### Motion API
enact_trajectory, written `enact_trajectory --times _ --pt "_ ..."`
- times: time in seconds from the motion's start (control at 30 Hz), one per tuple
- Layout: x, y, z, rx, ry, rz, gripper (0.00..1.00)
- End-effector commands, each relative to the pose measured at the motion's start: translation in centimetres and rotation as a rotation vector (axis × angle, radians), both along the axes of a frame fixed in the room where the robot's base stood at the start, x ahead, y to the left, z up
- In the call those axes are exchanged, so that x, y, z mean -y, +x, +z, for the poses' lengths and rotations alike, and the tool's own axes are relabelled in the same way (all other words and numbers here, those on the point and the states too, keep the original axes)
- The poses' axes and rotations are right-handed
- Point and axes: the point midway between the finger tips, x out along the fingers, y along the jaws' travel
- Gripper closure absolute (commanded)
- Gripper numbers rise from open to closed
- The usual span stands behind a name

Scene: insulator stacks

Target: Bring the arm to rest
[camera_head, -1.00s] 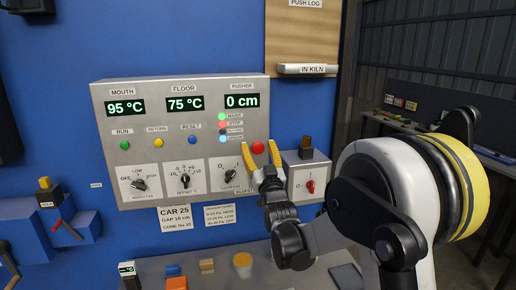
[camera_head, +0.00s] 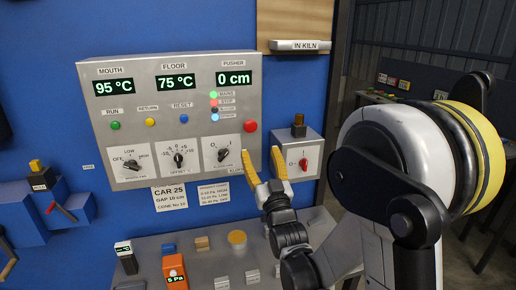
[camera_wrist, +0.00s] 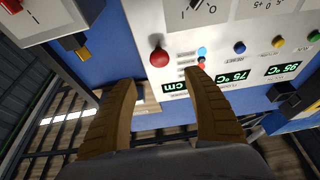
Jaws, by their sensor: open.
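My gripper (camera_head: 264,168) is open and empty, its two yellow fingers apart in front of the lower right corner of the grey control panel (camera_head: 140,87). The gripper also shows in the wrist view (camera_wrist: 165,92), with the red button (camera_wrist: 159,57) beyond the fingertips. In the head view the red button (camera_head: 250,126) is above the fingers. The panel displays read 95 °C, 75 °C and 0 cm. My white and black arm fills the right side of the head view.
A switch box (camera_head: 305,150) with a red knob is just right of the fingers. A blue fixture (camera_head: 25,215) with a red lever is at left.

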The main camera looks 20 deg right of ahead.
Motion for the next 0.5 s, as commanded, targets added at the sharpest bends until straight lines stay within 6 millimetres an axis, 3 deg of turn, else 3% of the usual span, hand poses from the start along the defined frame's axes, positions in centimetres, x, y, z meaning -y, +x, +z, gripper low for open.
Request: enact_trajectory --times 0.33,0.5 --pt "0.0 -0.03 -0.02 -0.03 0.0 0.0 0.4" --pt "0.0 -0.88 -0.83 -0.219 0.0 0.0 0.4"
